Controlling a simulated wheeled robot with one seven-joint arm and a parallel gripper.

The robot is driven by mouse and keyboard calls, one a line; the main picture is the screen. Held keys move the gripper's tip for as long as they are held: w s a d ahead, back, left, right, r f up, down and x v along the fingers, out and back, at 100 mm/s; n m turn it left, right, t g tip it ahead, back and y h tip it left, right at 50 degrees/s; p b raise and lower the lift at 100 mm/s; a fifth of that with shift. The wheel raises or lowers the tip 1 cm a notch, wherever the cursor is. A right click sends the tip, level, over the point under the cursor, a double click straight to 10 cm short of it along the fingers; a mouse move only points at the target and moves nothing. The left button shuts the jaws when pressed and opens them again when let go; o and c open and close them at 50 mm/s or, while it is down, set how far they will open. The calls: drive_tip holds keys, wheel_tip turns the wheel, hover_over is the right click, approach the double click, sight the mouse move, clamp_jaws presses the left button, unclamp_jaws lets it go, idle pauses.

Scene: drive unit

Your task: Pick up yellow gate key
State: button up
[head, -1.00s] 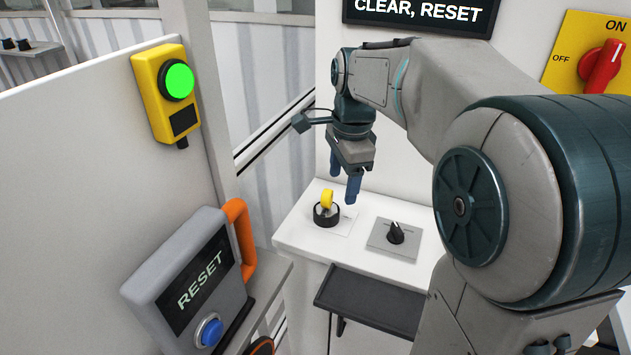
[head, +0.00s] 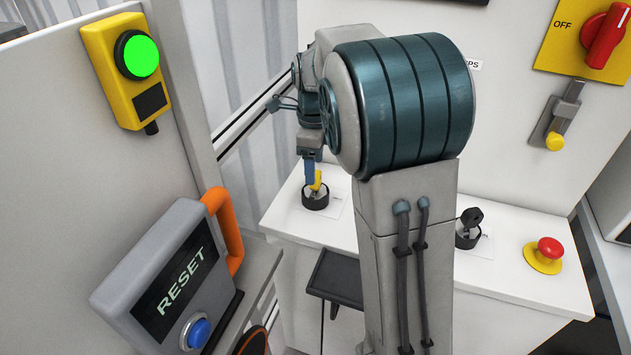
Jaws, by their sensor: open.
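The yellow gate key (head: 318,181) stands upright in a round black holder (head: 315,201) on the white console shelf. My gripper (head: 312,180) points down at the key, with its blue fingers right beside the key's yellow head. One finger shows behind or left of the key; the other is hard to make out. I cannot tell whether the fingers touch the key. My arm hides much of the wrist and the shelf's middle.
A black key switch (head: 468,226) and a red emergency button (head: 549,250) sit on the shelf's right. A black tray (head: 337,278) juts out below. A grey RESET box (head: 170,280) with an orange handle (head: 224,225) stands at left.

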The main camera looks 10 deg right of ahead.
drive_tip(key=shift+d+f+p, duration=0.15)
drive_tip(key=shift+f+p, duration=0.15)
drive_tip(key=shift+f, duration=2.45)
drive_tip(key=c, duration=1.3)
drive_tip(key=shift+o, duration=0.2)
drive_tip(key=shift+r, duration=0.15)
drive_tip(key=shift+w+r, duration=0.1)
drive_tip(key=shift+r, duration=0.5)
wheel_tip(320, 180, up, 3)
drive_tip(key=shift+f, duration=0.1)
drive_tip(key=s+d+r+p, duration=0.2)
drive_tip(key=s+d+r, duration=0.3)
drive_tip(key=d+r, duration=0.5)
drive_tip(key=shift+s+r+p, duration=0.35)
drive_tip(key=shift+r+p, duration=0.05)
drive_tip(key=shift+r, duration=0.5)
